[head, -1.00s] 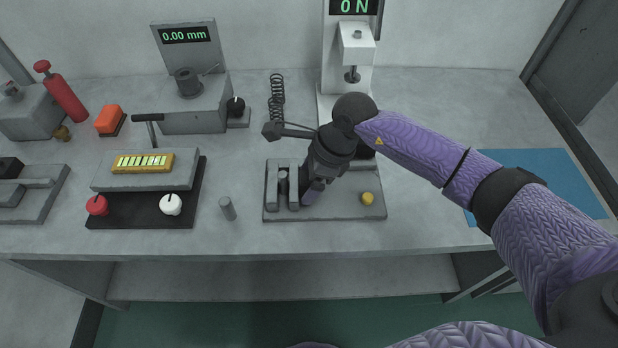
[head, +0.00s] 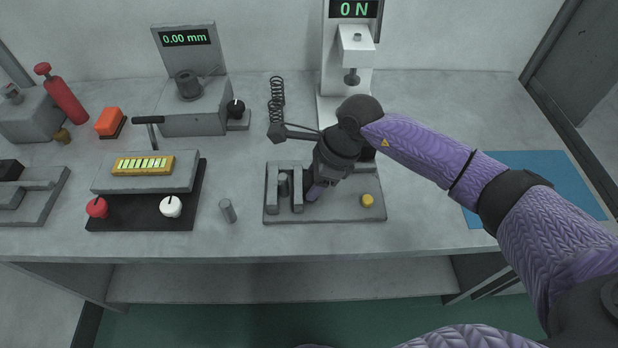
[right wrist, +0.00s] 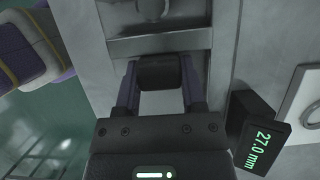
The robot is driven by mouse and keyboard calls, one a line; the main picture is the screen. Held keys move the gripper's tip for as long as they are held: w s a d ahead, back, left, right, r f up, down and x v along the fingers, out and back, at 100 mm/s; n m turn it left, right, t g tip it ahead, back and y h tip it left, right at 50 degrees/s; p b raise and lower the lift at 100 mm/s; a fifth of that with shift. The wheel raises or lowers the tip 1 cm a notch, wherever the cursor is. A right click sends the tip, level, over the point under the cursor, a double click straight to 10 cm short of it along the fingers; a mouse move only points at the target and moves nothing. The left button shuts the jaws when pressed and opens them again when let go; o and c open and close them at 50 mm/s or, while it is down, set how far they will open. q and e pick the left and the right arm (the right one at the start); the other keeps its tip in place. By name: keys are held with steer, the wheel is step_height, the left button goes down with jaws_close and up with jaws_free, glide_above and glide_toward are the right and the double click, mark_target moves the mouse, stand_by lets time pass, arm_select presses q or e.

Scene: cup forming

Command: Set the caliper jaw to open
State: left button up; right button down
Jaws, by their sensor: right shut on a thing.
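The caliper fixture is a grey base plate (head: 335,211) in the middle of the table, with two upright grey jaws at its left end. The left jaw (head: 271,188) and the right jaw (head: 297,189) stand apart, with a small grey cylinder (head: 284,187) between them. My right gripper (head: 316,190) is low over the plate, just right of the right jaw. In the right wrist view its fingers (right wrist: 158,80) are shut on a dark block (right wrist: 159,72), next to a grey bar. A display (right wrist: 262,147) there reads 27.0 mm. My left gripper is not in view.
A yellow button (head: 367,200) sits on the plate's right part. A press with a 0 N display (head: 355,9) stands behind. A loose grey cylinder (head: 228,211) and a black panel with knobs (head: 135,210) are to the left. A blue mat (head: 545,180) lies to the right.

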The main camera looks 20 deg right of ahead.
steer(key=shift+s+d, duration=0.15)
steer(key=shift+d, duration=0.35)
steer(key=shift+s+d, duration=0.15)
steer(key=shift+d, duration=0.35)
steer(key=c, duration=0.6)
jaws_free()
steer(key=o, duration=0.4)
steer(key=shift+d, duration=0.1)
steer(key=shift+r, duration=0.1)
arm_select(q)
steer(key=d+r+p, duration=0.1)
steer(key=w+d+r+p, duration=0.1)
steer(key=shift+w+r+p, duration=0.1)
steer(key=shift+r+p, duration=0.2)
arm_select(e)
steer(key=v, duration=0.9)
steer(key=shift+s+d+r, duration=0.1)
steer(key=shift+d+r, duration=0.1)
steer(key=shift+r, duration=0.1)
arm_select(q)
steer(key=shift+a, duration=0.2)
